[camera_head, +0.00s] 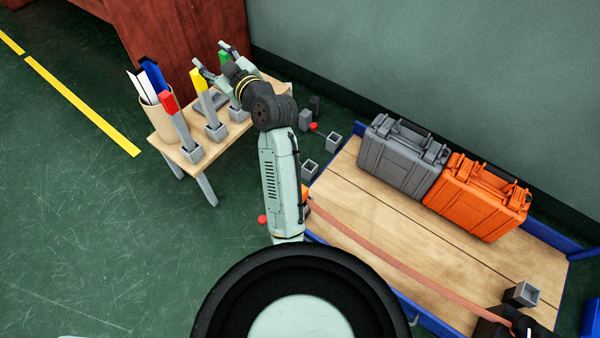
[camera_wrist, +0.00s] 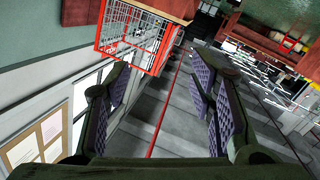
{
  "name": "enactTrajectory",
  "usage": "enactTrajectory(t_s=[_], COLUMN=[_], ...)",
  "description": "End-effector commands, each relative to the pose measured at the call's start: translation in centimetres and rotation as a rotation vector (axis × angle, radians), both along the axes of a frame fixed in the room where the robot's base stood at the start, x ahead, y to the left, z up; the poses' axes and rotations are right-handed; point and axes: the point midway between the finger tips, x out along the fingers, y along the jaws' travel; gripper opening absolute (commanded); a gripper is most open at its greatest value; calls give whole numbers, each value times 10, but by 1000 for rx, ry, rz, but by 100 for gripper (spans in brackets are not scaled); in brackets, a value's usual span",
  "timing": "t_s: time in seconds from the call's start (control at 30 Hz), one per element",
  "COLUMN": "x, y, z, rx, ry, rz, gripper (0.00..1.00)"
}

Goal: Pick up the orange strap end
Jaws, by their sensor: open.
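The orange strap (camera_head: 400,262) lies across the wooden bed at the right in the head view. It runs from beside my arm down to a dark block (camera_head: 495,325) at the lower right. A small orange piece shows at its left end, partly behind my arm; I cannot tell whether it is the strap end. My gripper (camera_head: 212,60) is above the small table, well up and left of the strap. In the wrist view my gripper (camera_wrist: 165,105) is open, with nothing between its purple-padded fingers. The strap cannot be made out there.
The small table (camera_head: 225,150) holds red, yellow and green-topped items in grey holders and a tan cup (camera_head: 160,118). Grey (camera_head: 400,160) and orange (camera_head: 475,200) cases stand along the bed's far side. Small grey boxes (camera_head: 333,142) lie between table and bed. Green floor is clear at left.

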Motion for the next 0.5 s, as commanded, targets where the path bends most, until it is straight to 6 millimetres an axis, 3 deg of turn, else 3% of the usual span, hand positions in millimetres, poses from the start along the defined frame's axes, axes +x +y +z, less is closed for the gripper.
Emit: enactTrajectory(t_s=[0.03,0.07,0.1,0.2,0.33,0.4,0.5], x=[9,9,4,-32,-104,-141,-178], y=[-46,-70,-102,-176,-242,-262,-278], z=[-51,-80,-118,-203,-277,-301,-318], rx=[-54,-85,-118,-152,-116,-81,-40], ry=[98,150,220,369,477,497,496], rz=[-26,-28,-24,12,82,115,147], gripper=[50,50,50,50,50,50,50])
